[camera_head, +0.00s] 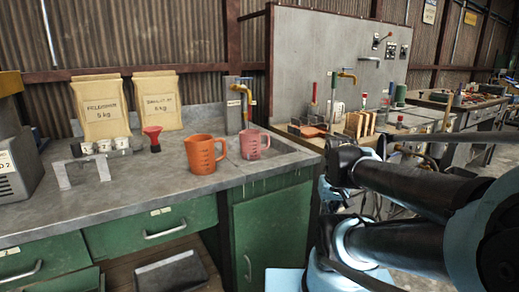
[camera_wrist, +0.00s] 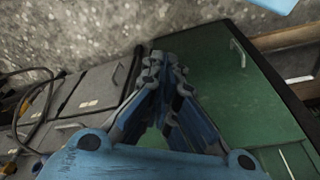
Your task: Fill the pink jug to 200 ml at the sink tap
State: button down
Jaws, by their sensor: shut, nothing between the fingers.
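The pink jug (camera_head: 250,145) stands upright on the grey counter by the sink (camera_head: 288,152), with its handle to the right. The yellow sink tap (camera_head: 243,92) rises just behind it, its spout seemingly above or behind the jug. The jug's fill level and any water flow are too small to tell. My gripper (camera_wrist: 160,68) is shut and empty in the wrist view, in front of a green cabinet (camera_wrist: 215,85). In the head view my arm is at the right, apart from the jug. The jug is not in the wrist view.
An orange jug (camera_head: 203,154) stands close left of the pink one. A red funnel (camera_head: 152,138), small cups, a metal stand (camera_head: 82,168) and two paper sacks (camera_head: 101,108) are further left. Another bench with tools (camera_head: 355,125) is at the right.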

jog(key=c, duration=2.1)
grip_release()
jog(key=shift+c, duration=0.2)
jog(key=o, duration=0.5)
jog(key=shift+w+a+r+y, duration=0.1)
jog(key=shift+a+r+y, duration=0.2)
jog(key=shift+a+r, duration=0.5)
jog(key=shift+c, duration=0.2)
jog(key=w+a+r+m+t+y, duration=0.1)
jog(key=w+a+r+y, duration=0.3)
jog(key=w+a+r, duration=0.45)
jog(key=w+a+r+m+t+y, duration=0.15)
jog(key=w+a+r+y, duration=0.3)
jog(key=w+r, duration=0.65)
jog(key=w+a+r+m+t+y, duration=0.2)
jog(key=w+r+t+y, duration=0.1)
jog(key=w+r, duration=0.8)
jog(key=m+t+y, duration=0.2)
jog(key=m+y, duration=0.1)
send_near(250, 79)
jog(key=x, duration=1.1)
jog(key=shift+w, duration=0.1)
jog(key=shift+c, duration=0.6)
jog(key=shift+t, duration=0.35)
grip_shut()
